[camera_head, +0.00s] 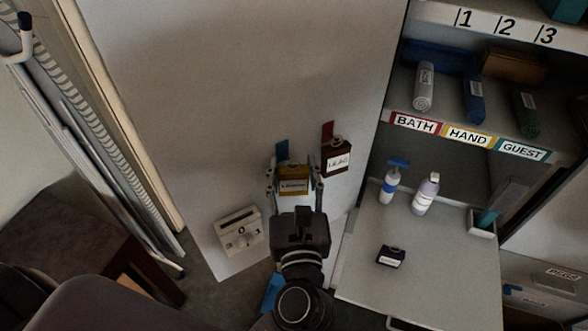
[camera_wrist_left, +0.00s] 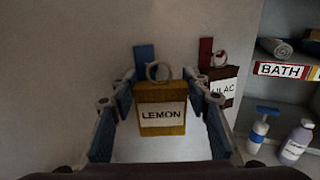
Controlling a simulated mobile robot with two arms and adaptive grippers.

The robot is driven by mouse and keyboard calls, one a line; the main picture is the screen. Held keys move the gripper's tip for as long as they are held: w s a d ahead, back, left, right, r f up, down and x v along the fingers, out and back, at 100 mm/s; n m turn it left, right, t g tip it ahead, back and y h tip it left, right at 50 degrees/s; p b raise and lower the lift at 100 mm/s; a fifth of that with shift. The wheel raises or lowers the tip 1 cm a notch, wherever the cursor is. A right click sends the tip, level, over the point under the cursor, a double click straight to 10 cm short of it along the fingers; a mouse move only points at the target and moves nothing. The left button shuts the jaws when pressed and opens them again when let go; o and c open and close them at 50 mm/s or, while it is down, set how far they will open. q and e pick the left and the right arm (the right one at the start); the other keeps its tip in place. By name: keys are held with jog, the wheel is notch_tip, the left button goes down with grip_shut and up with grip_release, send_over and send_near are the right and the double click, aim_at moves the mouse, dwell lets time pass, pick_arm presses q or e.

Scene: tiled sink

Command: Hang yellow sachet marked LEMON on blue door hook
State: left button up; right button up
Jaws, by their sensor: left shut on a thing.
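The yellow sachet marked LEMON (camera_head: 293,181) is between the fingers of my left gripper (camera_head: 294,187), which is shut on it. In the left wrist view the sachet (camera_wrist_left: 161,108) hangs upright with a ring at its top. The blue door hook (camera_head: 282,151) is on the pale door just above the sachet; it also shows in the left wrist view (camera_wrist_left: 146,57). The ring overlaps the hook's lower part in the picture; I cannot tell whether it is around the hook. My right gripper is not in view.
A dark sachet marked LILAC (camera_head: 337,160) hangs at the red hook (camera_head: 327,131), close to the right of my left gripper. A dark purple sachet (camera_head: 391,257) lies on the shelf board near two bottles (camera_head: 425,193). A white box (camera_head: 238,232) is on the door, lower left.

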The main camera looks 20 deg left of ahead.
pick_arm(q)
jog(key=shift+a+f, duration=0.1)
jog(key=shift+f, duration=0.15)
jog(key=o, duration=1.1)
jog(key=shift+w+a, duration=0.1)
jog(key=shift+w, duration=0.1)
jog(key=shift+o, duration=0.4)
jog(key=shift+w+a, duration=0.1)
jog(key=shift+w, duration=0.1)
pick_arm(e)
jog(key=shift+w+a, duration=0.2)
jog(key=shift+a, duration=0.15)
pick_arm(q)
jog(key=shift+s, duration=0.15)
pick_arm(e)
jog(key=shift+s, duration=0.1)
